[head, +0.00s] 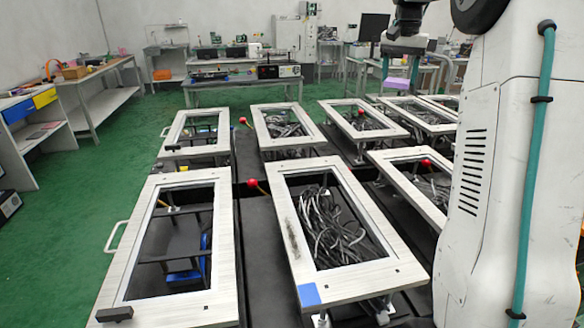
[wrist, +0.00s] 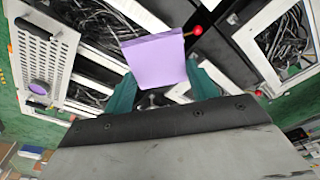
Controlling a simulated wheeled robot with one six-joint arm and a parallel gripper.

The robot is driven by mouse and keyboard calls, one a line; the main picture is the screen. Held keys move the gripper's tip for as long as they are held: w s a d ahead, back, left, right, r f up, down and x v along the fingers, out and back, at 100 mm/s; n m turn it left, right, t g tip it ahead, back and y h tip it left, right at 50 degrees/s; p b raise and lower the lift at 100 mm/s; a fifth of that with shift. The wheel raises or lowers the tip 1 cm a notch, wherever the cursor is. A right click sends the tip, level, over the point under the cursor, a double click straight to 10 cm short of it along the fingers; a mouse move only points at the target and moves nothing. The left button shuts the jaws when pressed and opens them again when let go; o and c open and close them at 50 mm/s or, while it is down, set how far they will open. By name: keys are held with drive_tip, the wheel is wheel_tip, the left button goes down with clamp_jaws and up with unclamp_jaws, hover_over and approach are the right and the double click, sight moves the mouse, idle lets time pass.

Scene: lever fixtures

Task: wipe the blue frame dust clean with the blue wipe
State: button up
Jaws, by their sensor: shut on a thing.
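My gripper (head: 399,72) is raised at the upper right of the head view, with teal fingers. It is shut on a lilac-purple wipe (head: 397,83), which also shows between the fingers in the wrist view (wrist: 155,62). The wipe looks purple, not blue. The frame with the blue corner mark (head: 309,294) stands at the front centre, a pale wood-grain border around a dark opening with grey cables. A dark dust smudge (head: 292,237) lies on its left border. My gripper is far behind and above this frame, apart from it. I see no wipe that is clearly blue.
Several similar pale frames stand around, one at the front left (head: 228,285) with a side handle and a blue thing (head: 206,251) beneath. Red-knobbed levers (head: 252,183) stick up between frames. A perforated white panel (wrist: 48,55) shows in the wrist view. Green floor is open at left.

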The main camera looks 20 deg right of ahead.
drive_tip(key=shift+s+a+f+n+t+y, duration=0.15)
drive_tip(key=shift+s+a+f+n, duration=1.1)
drive_tip(key=shift+a+f, duration=3.65)
drive_tip(key=shift+s+a+f+n+t+y, duration=0.1)
drive_tip(key=shift+s+a+f+n, duration=1.65)
drive_tip(key=shift+a, duration=5.65)
drive_tip(key=shift+s+a+f+n+t+y, duration=0.15)
drive_tip(key=shift+s+a+f+n, duration=0.6)
drive_tip(key=shift+a+f, duration=4.4)
drive_tip(key=shift+w+a+r+n, duration=0.25)
drive_tip(key=shift+a+r, duration=0.7)
drive_tip(key=shift+r, duration=0.1)
drive_tip(key=shift+r+t, duration=0.2)
drive_tip(key=shift+t, duration=0.6)
